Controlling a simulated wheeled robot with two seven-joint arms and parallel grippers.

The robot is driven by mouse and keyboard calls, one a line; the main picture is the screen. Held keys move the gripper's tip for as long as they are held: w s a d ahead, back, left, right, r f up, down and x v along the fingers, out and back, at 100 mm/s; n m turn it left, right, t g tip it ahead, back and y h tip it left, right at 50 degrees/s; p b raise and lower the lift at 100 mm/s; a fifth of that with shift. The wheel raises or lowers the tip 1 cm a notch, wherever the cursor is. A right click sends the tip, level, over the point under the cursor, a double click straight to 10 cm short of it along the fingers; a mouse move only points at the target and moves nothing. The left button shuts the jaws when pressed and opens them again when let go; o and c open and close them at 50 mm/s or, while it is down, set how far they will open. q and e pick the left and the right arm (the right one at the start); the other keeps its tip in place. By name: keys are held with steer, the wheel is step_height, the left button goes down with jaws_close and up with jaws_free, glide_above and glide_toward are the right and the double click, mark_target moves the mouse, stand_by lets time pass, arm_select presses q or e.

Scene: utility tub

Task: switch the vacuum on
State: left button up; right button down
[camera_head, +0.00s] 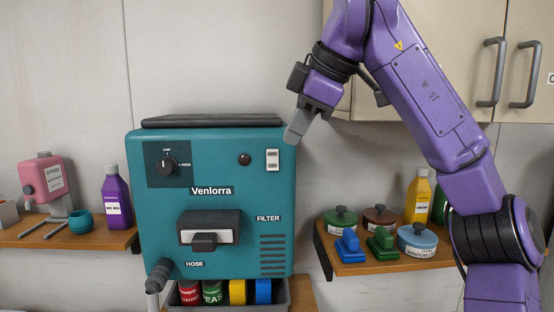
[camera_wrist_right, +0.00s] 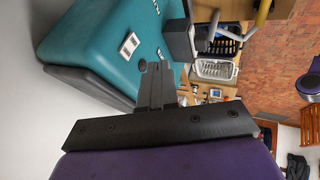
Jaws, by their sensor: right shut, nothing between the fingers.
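The vacuum (camera_head: 215,260) is a teal box with a black top, labelled Venlorra, against the wall. A small white switch plate (camera_head: 272,160) sits at the upper right of its front; it also shows in the right wrist view (camera_wrist_right: 130,44). A dark red round lamp (camera_head: 244,159) is left of the switch and looks unlit. A black dial (camera_head: 167,165) is at the upper left. My right gripper (camera_head: 296,131) is shut and empty, above and to the right of the switch, seemingly not touching it. The fingers also show in the right wrist view (camera_wrist_right: 160,75). My left gripper is out of view.
A left shelf (camera_head: 70,240) holds a pink device (camera_head: 44,178) and a purple bottle (camera_head: 114,196). Cabinets (camera_head: 470,70) hang at upper right. A grey hose (camera_head: 158,275) leaves the vacuum's lower left.

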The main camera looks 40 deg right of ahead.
mark_target(277, 159)
steer(key=w+f+p, duration=0.1)
steer(key=w+f, duration=0.1)
steer(key=w+d+f+p, duration=0.1)
steer(key=w+f, duration=0.1)
steer(key=w, duration=0.1)
steer(key=w+f+p, duration=0.1)
steer(key=w+f, duration=0.1)
steer(key=shift+w+d+f, duration=0.15)
steer(key=shift+w+f, duration=0.05)
steer(key=shift+f, duration=0.2)
steer(key=shift+w+d+f+p, duration=0.15)
steer(key=shift+w+d+p, duration=0.1)
steer(key=shift+p, duration=0.05)
